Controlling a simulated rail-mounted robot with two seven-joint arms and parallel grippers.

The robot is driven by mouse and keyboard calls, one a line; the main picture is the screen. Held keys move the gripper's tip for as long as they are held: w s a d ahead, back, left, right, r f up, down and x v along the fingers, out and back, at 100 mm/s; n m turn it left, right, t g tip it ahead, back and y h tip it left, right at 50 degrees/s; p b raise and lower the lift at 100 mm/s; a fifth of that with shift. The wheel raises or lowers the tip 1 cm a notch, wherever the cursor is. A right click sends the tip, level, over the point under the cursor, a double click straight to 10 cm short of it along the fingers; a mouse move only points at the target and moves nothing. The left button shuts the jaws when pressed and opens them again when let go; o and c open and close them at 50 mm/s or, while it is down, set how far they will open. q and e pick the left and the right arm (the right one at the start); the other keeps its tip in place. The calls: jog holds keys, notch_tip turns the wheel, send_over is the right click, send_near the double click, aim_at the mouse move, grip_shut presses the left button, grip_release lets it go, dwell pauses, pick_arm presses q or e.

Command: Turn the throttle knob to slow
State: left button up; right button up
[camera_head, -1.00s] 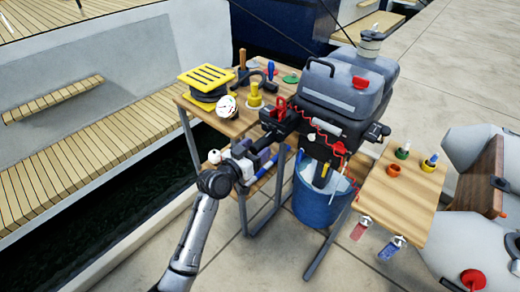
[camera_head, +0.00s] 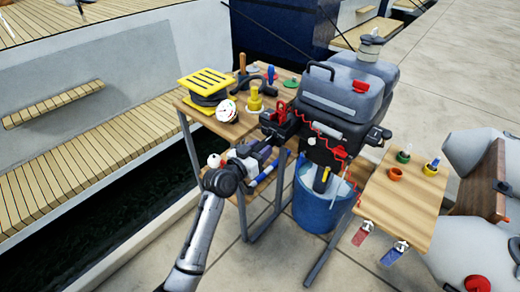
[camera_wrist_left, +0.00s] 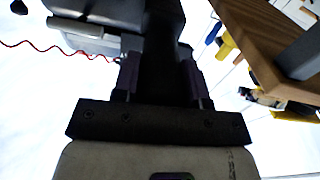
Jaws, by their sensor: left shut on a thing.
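The outboard motor (camera_head: 335,145) has a black body under a grey cowl, mounted on a stand. My left gripper (camera_head: 262,146) is at the left side of the motor, by the black part that reaches out from it. In the left wrist view, my gripper (camera_wrist_left: 162,82) is shut on a dark bar, the throttle grip (camera_wrist_left: 165,35), with one finger on each side. The bar runs away from the fingers toward the motor. No knob marking or slow mark can be read, and the gripper hides the grip's end. My right gripper is in neither view.
A wooden bench (camera_head: 235,128) behind the gripper holds a yellow-topped block (camera_head: 207,77), a white gauge (camera_head: 227,111) and tools. A blue bucket (camera_head: 318,205) stands below the motor. A red coiled cord (camera_head: 325,130) hangs beside it. A small wooden table (camera_head: 405,212) is at the right.

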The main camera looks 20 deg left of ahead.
pick_arm(q)
jog(key=shift+c, duration=1.1)
jog(key=shift+r+n+p, duration=0.15)
jog(key=shift+n+p, duration=0.15)
jog(key=shift+p, duration=0.3)
jog(key=n+p, duration=0.2)
jog(key=p, duration=0.1)
jog(key=shift+n, duration=0.4)
jog(key=n+p, duration=0.2)
jog(key=shift+a+n+p, duration=0.1)
jog(key=shift+n+p, duration=0.2)
jog(key=shift+n, duration=0.1)
jog(key=shift+n+p, duration=0.45)
jog(key=shift+n, duration=0.35)
jog(key=shift+f, duration=0.2)
jog(key=o, duration=0.9)
jog(key=shift+s, duration=0.1)
